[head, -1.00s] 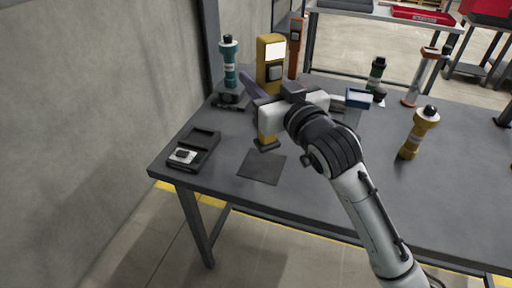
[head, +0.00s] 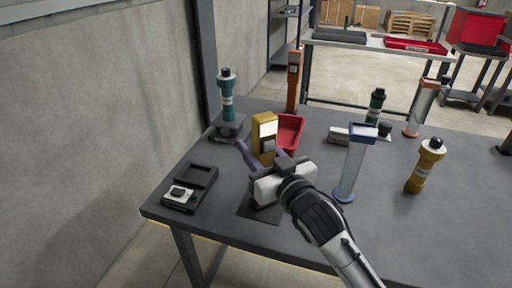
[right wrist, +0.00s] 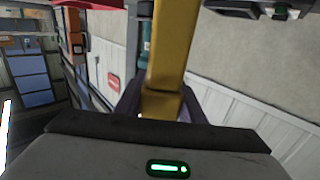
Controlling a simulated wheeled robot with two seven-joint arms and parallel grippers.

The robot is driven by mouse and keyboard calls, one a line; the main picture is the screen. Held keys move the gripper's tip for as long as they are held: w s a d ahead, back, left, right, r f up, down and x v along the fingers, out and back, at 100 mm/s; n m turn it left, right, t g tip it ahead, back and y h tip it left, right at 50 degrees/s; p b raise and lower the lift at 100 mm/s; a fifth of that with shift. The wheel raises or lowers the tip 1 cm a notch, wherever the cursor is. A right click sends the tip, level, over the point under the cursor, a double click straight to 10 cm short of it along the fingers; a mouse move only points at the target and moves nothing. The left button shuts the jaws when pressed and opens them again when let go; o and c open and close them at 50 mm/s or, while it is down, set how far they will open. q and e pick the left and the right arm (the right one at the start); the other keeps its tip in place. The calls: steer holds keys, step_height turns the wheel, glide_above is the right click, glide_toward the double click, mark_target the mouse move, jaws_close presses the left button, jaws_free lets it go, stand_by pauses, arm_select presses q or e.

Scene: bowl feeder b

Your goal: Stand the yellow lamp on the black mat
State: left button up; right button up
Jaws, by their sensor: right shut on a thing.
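The yellow lamp (head: 264,126) is upright, with a white panel near its top. My right gripper (head: 262,160) is shut around it below the panel, its purple fingers on the lamp. In the right wrist view the yellow body (right wrist: 170,60) stands between the fingers. The black mat (head: 262,214) lies on the grey table near its front left, directly below the gripper. The gripper hides the lamp's lower end and part of the mat, so I cannot tell whether the lamp touches the mat. My left gripper is not in view.
A black tray (head: 205,176) is left of the mat. A clear blue-topped lamp (head: 347,180) stands close right of my gripper. A red bin (head: 290,128), teal torch (head: 226,98) and orange lamp (head: 293,75) are behind. A yellow torch (head: 421,170) stands farther right.

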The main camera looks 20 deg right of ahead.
steer(key=shift+f, duration=0.1)
steer(key=o, duration=1.2)
steer(key=s+d, duration=0.2)
steer(key=s, duration=0.9)
steer(key=shift+s+d, duration=0.15)
steer(key=shift+s, duration=0.25)
